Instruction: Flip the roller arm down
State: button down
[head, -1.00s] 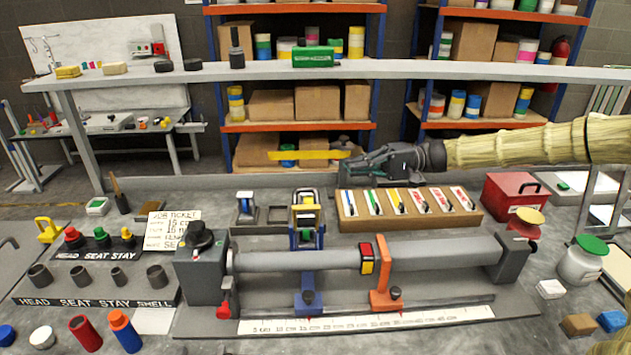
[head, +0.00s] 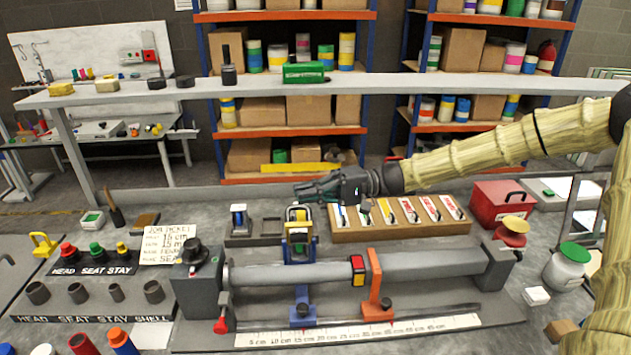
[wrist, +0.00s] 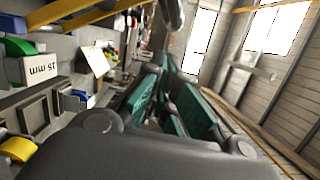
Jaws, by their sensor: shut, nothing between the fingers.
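The upright unit I take to be the roller arm (head: 300,228) stands on the blue carriage (head: 302,308) of the long grey tube fixture, left of its middle. It has a blue frame with yellow and pale parts at its top, raised above the tube (head: 325,270). My gripper (head: 305,190) is shut and empty, pointing left, just above and behind the top of this unit. I cannot tell whether it touches it.
A red-and-yellow block (head: 358,270) and an orange clamp (head: 376,295) sit on the tube to the right. A wooden tray of labelled cards (head: 340,234) lies behind it. A tape holder (head: 240,220) stands to the left. A long grey shelf (head: 400,88) spans the back.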

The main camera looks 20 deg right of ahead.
jog(key=shift+s+a, duration=0.2)
jog(key=shift+s, duration=0.5)
jog(key=shift+s+d, duration=0.1)
jog(key=shift+s+f+b, duration=0.1)
jog(key=shift+b, duration=0.2)
